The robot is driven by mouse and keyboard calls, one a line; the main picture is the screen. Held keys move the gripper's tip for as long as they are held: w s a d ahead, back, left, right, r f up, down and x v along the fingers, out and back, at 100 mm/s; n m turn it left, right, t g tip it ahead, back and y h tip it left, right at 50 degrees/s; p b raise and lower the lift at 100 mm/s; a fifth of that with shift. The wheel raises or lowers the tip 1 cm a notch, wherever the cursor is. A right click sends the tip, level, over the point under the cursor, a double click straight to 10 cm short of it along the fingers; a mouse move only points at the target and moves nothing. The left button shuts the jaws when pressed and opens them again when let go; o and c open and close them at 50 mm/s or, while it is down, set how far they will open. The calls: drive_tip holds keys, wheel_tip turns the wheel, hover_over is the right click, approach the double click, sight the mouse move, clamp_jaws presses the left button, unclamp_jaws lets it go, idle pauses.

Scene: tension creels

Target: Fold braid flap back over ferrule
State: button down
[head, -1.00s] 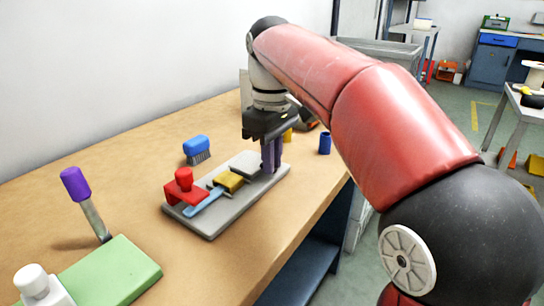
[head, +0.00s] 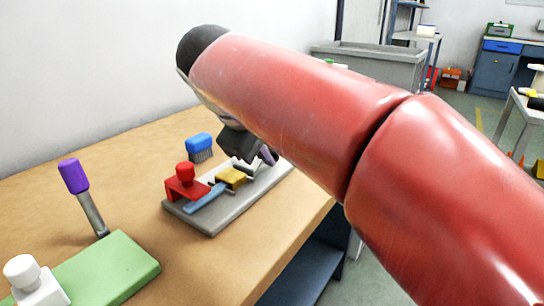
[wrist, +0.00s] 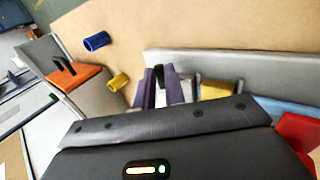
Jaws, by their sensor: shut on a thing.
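My gripper (head: 266,155) is tilted over the far half of a grey fixture board (head: 208,222). Its purple fingers also show in the wrist view (wrist: 160,88), closed around a narrow dark piece, apparently the braid flap (wrist: 158,76). The arm hides much of this grip in the head view. A yellow block (head: 231,177), possibly the ferrule, sits on the board beside the fingers; it also shows in the wrist view (wrist: 214,90). A blue strip (head: 205,197) runs from it toward a red clamp (head: 186,184).
A purple-handled tool (head: 82,192) leans by a green block (head: 112,262), with a white knob (head: 24,272) at front left. Blue (wrist: 97,41) and yellow (wrist: 118,81) cylinders lie beyond the board. The bench's middle is clear.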

drive_tip(key=shift+s+a+t+h+b, duration=0.35)
drive_tip(key=shift+t+h+b, duration=0.35)
drive_tip(key=shift+t, duration=0.2)
drive_tip(key=shift+r, duration=0.15)
drive_tip(key=c, duration=1.5)
unclamp_jaws()
drive_tip(key=shift+o, duration=0.2)
drive_tip(key=p+v, duration=0.1)
drive_tip(key=v, duration=0.6)
drive_tip(key=shift+s+a+r, duration=0.15)
drive_tip(key=shift+s+a, duration=0.05)
drive_tip(key=shift+s, duration=0.2)
